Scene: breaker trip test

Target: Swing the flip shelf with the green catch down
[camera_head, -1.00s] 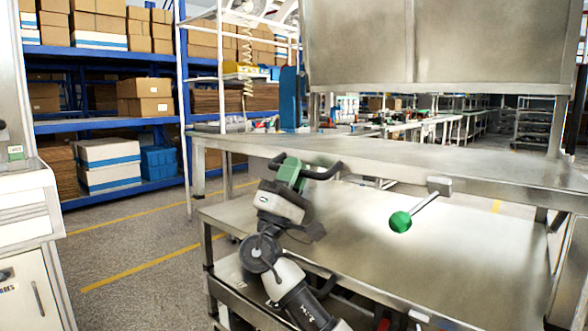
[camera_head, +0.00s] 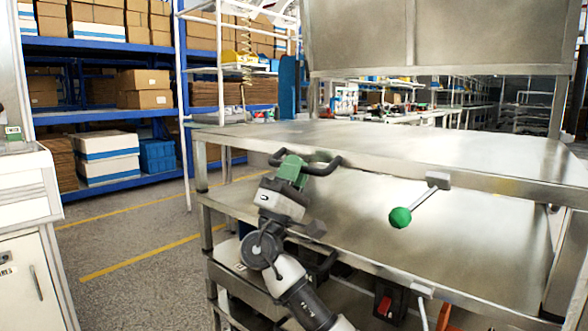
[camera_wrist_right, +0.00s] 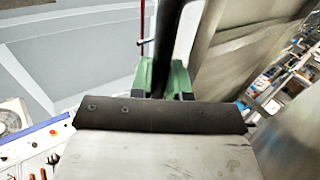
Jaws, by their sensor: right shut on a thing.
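The flip shelf (camera_head: 430,150) is a bare steel panel at the upper level of the steel bench. Its green ball catch (camera_head: 400,217) hangs on a rod from the front edge. A black bar handle (camera_head: 328,166) sits on the same edge, further left. My right gripper (camera_head: 292,170) has green fingers closed around this handle near its left end. In the right wrist view its fingers (camera_wrist_right: 165,78) straddle a dark bar (camera_wrist_right: 171,45); their tips are partly hidden. The shelf's exact tilt is hard to tell. My left gripper is not in view.
A lower steel shelf (camera_head: 350,215) lies beneath, close to my right arm. A steel panel (camera_head: 450,35) stands above. A white cabinet (camera_head: 30,200) is at the left. Blue racking (camera_head: 100,113) with boxes stands behind open floor (camera_head: 140,230).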

